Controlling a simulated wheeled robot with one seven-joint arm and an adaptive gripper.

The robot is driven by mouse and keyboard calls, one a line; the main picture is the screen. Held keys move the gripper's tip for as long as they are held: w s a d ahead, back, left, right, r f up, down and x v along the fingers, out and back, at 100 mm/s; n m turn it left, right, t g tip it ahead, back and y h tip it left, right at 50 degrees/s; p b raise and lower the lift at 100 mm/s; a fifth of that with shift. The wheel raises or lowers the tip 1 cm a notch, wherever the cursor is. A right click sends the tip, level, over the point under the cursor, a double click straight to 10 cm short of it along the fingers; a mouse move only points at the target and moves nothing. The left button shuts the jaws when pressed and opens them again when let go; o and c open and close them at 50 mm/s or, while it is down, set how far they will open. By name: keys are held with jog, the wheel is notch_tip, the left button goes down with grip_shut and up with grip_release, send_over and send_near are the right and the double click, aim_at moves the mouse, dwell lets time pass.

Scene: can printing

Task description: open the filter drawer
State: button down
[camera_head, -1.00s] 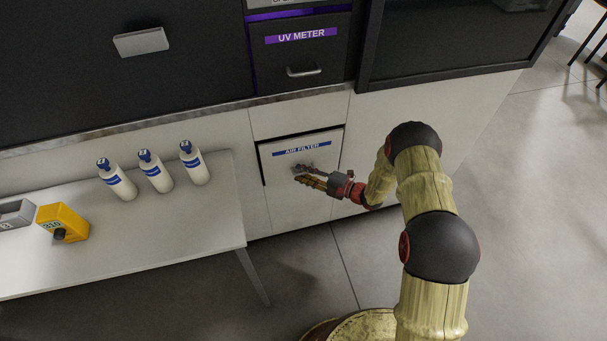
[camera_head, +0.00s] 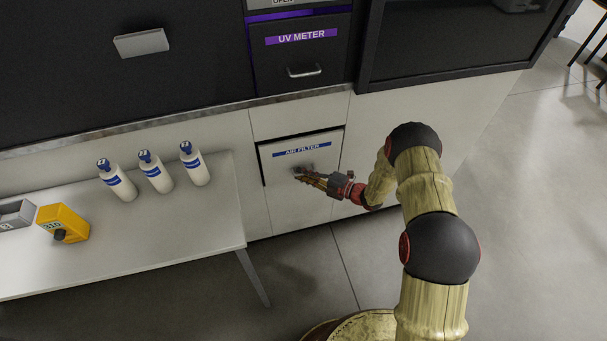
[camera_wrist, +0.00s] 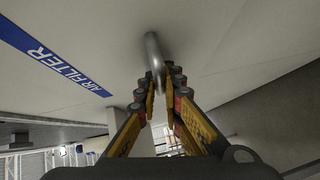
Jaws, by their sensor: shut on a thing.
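The filter drawer (camera_head: 287,209) is a white front with a blue "AIR FILTER" label, low in the cabinet right of the bench. A dark gap shows along its top and left edges, so its front stands slightly out from the cabinet. My gripper (camera_head: 302,173) is at the drawer's handle below the label. In the wrist view, the round metal handle (camera_wrist: 152,50) runs between the two fingers of my gripper (camera_wrist: 162,90), which are shut on it. The blue label (camera_wrist: 50,55) lies left of the handle there. The drawer's inside is hidden.
A white bench (camera_head: 205,225) stands left of the drawer with several items on it, including white bottles (camera_head: 156,172) and a yellow device (camera_head: 62,222). The UV METER drawer (camera_head: 302,55) is above. Floor (camera_head: 530,230) to the right is clear.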

dwell(0.4)
jog(key=s+d+p, duration=0.3)
jog(key=s, duration=0.7)
jog(key=s+d+p, duration=0.2)
jog(key=s+p, duration=0.1)
jog(key=s, duration=0.7)
jog(key=shift+d+p, duration=0.3)
jog(key=shift+d, duration=0.1)
jog(key=c, duration=1.9)
grip_release()
jog(key=v, duration=1.2)
jog(key=shift+s+f, duration=0.1)
